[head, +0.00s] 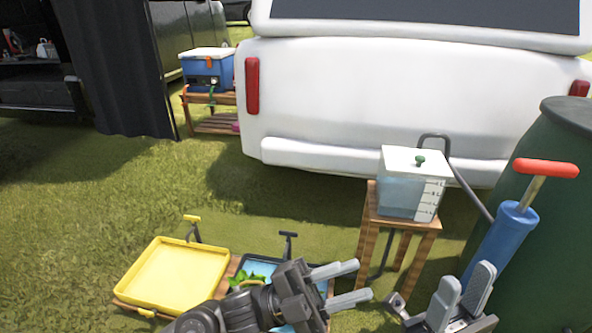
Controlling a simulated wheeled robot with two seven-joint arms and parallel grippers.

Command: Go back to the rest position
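My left gripper (363,280) reaches in from the bottom, its two grey fingers apart with nothing between them. It is in front of the blue tray (321,287) and points right, toward the legs of a small wooden stand (403,226). My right gripper (468,274) is at the bottom right with its fingers pointing up and apart, and I see nothing held in it. It overlaps the lower part of a blue pump (503,245) with a red handle in the picture; whether they touch I cannot tell.
A yellow tray (180,273) lies beside the blue tray, which holds green leaves (262,272). A clear water tank (409,184) tops the stand. A green barrel (558,190) stands right. A white vehicle (380,105) blocks the back. Grass (110,200) at left is open.

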